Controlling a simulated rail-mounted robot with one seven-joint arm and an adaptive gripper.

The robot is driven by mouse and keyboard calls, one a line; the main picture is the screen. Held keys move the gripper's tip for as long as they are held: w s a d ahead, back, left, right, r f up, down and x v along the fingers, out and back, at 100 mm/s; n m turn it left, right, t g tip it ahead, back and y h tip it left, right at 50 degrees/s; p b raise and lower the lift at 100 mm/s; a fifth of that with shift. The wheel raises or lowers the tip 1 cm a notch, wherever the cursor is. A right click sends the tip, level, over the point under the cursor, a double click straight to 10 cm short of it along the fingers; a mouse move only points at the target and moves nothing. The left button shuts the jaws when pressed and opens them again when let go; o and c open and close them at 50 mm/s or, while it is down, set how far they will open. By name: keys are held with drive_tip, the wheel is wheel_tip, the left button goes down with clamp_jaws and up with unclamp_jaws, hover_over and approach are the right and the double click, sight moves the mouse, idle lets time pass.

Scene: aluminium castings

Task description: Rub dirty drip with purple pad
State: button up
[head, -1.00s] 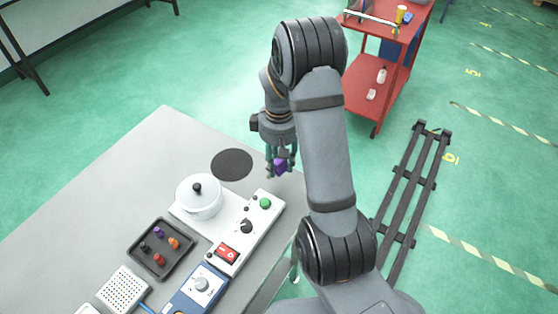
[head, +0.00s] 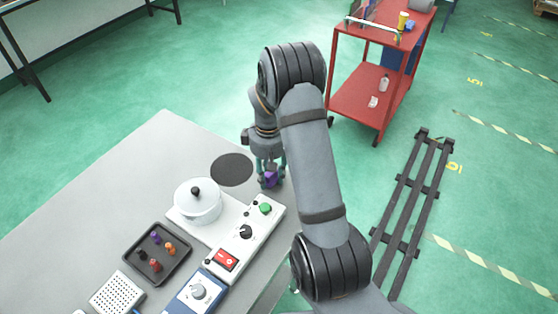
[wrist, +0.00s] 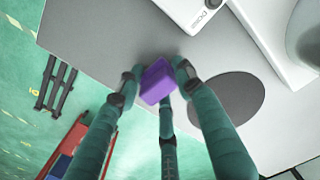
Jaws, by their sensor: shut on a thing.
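My gripper (head: 268,174) is shut on the purple pad (head: 269,181), a small purple block. In the head view it hangs at the right edge of the grey table, just right of the dark round disc and beyond the control box. In the wrist view the pad (wrist: 157,82) sits between the teal fingers, with the table surface beneath. Whether the pad touches the table cannot be told. I cannot make out a dirty drip in either view; the pad, fingers or arm may hide it.
The dark disc (head: 232,169) lies flat on the table (head: 110,180). A white lidded pot (head: 198,203), a control box with a green button (head: 265,208), and a black tray (head: 136,262) of coloured pegs stand nearer. A red trolley (head: 372,102) stands beyond on the floor.

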drive_tip(key=shift+w+a+r+p, duration=0.1)
drive_tip(key=shift+w+a+p, duration=0.25)
drive_tip(key=shift+w+a, duration=0.3)
drive_tip(key=shift+w+a+p, duration=0.35)
drive_tip(key=shift+w+a, duration=0.05)
drive_tip(key=shift+a, duration=0.35)
drive_tip(key=shift+s+d+b, duration=0.45)
drive_tip(key=shift+s+d, duration=0.25)
drive_tip(key=shift+d, duration=0.25)
drive_tip(key=shift+s+d+b, duration=0.5)
drive_tip(key=shift+s+d, duration=0.2)
drive_tip(key=shift+d, duration=0.2)
drive_tip(key=shift+s+d+b, duration=0.45)
drive_tip(key=shift+s+d, duration=0.25)
drive_tip(key=shift+d, duration=0.25)
wheel_tip(320, 180, up, 8)
drive_tip(key=p, duration=0.6)
drive_tip(key=b, duration=0.6)
hover_over(280, 187)
wheel_tip(280, 187, down, 6)
drive_tip(key=shift+s+f, duration=0.1)
drive_tip(key=shift+f, duration=0.05)
drive_tip(key=shift+f+b, duration=0.8)
drive_tip(key=shift+f, duration=0.15)
